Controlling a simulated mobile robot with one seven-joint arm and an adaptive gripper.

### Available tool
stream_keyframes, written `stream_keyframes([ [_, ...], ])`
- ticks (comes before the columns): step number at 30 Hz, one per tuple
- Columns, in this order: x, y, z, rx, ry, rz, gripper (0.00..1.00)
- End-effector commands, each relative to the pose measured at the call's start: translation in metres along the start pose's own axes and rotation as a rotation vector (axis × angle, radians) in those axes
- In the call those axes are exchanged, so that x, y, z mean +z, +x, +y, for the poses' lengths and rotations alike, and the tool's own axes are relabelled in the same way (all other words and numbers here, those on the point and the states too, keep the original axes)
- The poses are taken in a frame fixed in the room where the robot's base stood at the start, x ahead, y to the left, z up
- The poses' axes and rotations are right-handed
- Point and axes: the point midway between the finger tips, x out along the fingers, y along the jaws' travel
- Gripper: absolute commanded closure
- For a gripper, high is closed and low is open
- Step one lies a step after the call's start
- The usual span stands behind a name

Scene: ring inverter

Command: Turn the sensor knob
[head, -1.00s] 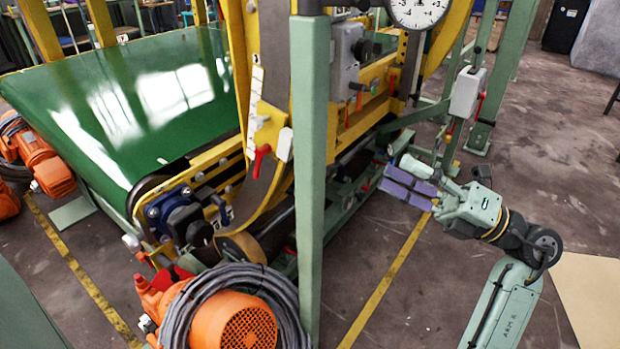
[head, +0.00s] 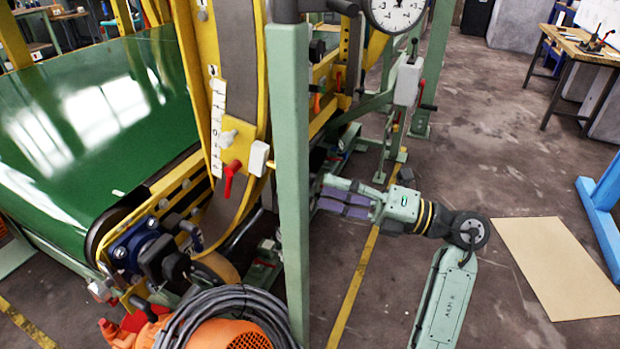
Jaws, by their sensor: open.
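A red knob with a lever-like handle (head: 231,175) sits on the curved yellow-edged frame of the machine. A small pale knob (head: 228,138) is just above it, and a white box-shaped part (head: 258,158), perhaps a sensor, is beside it. I cannot tell for certain which one is the sensor knob. My gripper (head: 324,199) is open, with purple finger pads, and points left. Nothing shows between its fingers. It is to the right of the green post and these knobs, apart from them and lower in the picture.
An upright green post (head: 290,180) stands between my gripper and the knobs in the picture. An orange motor (head: 235,335) with coiled grey cable is at the bottom. A dial gauge (head: 397,10) is at the top. Open floor with a tan mat (head: 555,268) lies to the right.

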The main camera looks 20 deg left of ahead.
Motion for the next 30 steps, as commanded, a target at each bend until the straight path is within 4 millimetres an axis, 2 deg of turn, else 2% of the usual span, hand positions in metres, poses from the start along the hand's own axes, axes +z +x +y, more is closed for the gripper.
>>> stream_keyframes([
  [3, 0.0, 0.022, 0.002, 0.002, 0.0, 0.002, 0.47],
  [9, 0.0, 0.043, 0.001, 0.001, 0.0, 0.001, 0.47],
  [20, 0.0, 0.046, 0.0, 0.001, 0.0, 0.0, 0.48],
  [30, 0.0, 0.046, 0.0, 0.001, 0.0, 0.0, 0.71],
])
